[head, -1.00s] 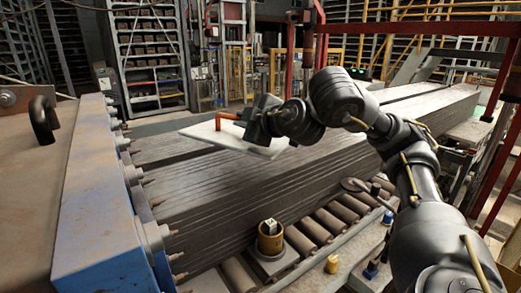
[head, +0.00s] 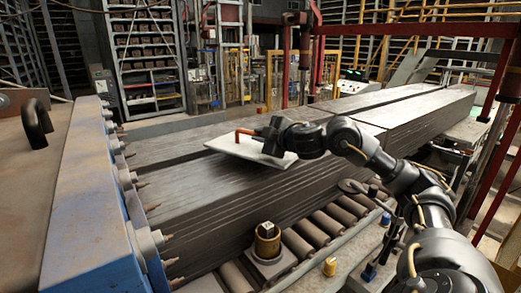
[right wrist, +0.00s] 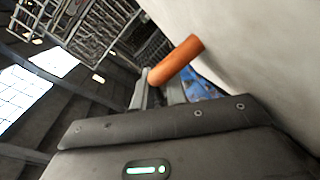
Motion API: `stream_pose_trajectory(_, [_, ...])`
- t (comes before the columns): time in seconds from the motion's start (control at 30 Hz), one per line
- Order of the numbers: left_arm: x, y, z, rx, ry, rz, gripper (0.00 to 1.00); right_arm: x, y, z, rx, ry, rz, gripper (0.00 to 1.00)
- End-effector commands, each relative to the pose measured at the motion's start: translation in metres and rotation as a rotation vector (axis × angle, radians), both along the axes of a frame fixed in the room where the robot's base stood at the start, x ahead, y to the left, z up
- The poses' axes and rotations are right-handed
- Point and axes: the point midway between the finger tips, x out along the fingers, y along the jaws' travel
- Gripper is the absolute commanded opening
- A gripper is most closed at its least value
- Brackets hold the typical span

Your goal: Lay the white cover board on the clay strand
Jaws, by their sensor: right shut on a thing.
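The clay strand (head: 232,192) is a long dark grey block with a grooved side, running from the blue die at left to the back right. The white cover board (head: 245,148) is a flat, thin panel over the strand's top face; it looks very close to that face, but I cannot tell if it touches. My right gripper (head: 250,133) is shut on the board's orange handle (head: 240,131). In the right wrist view the handle (right wrist: 176,60) stands out from the pale board (right wrist: 250,55), and the fingers partly hide its base. My left gripper is not in view.
The blue die frame (head: 92,190) with pointed bolts stands at the strand's left end. A roller bed (head: 318,228) and a brass-coloured cylinder (head: 267,240) lie along the near side. Red posts and rails (head: 415,30) stand at right. The strand's top right of the board is clear.

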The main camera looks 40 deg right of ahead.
Motion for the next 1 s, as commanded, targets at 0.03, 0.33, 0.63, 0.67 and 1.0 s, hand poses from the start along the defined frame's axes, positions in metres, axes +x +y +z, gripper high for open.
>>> stream_pose_trajectory(0.03, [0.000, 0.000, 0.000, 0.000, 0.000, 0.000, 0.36, 0.001, -0.005, -0.005, 0.001, 0.000, -0.002, 0.00])
stream_pose_trajectory(0.33, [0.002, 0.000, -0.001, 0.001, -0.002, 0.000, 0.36, 0.005, -0.012, -0.014, 0.001, -0.004, 0.000, 0.00])
stream_pose_trajectory(0.63, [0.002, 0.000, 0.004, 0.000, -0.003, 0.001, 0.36, 0.007, -0.017, -0.045, 0.001, -0.001, 0.000, 0.00])
stream_pose_trajectory(0.67, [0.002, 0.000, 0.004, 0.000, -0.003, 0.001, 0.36, 0.007, -0.017, -0.047, 0.000, -0.001, -0.001, 0.00])
stream_pose_trajectory(1.0, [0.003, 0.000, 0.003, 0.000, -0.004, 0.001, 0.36, 0.007, -0.017, -0.052, 0.001, 0.000, 0.000, 0.23])
